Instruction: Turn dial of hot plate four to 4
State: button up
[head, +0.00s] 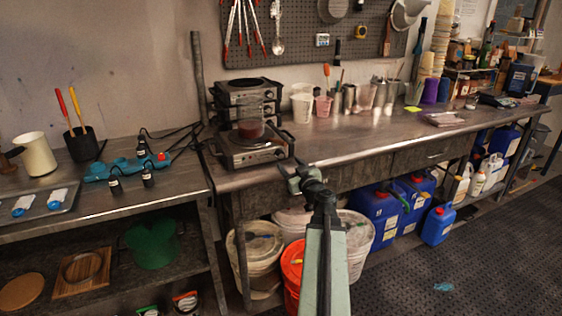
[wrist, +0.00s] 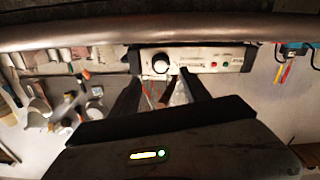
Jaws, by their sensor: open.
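I cannot read which one is number four. My gripper (head: 303,175) is open and empty, just in front of the bench edge, right of and below the front hot plate.
A bench edge (wrist: 100,32) runs across the wrist view. Buckets (head: 255,250) and blue jugs (head: 380,215) stand under the bench. Cups and tins (head: 350,97) stand right of the hot plates. A blue power strip (head: 128,168) lies on the left table.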

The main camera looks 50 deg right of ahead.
aim_at(281, 156)
jog(key=x, duration=0.7)
jog(key=shift+a, duration=0.1)
grip_shut()
jog(key=shift+a, duration=0.15)
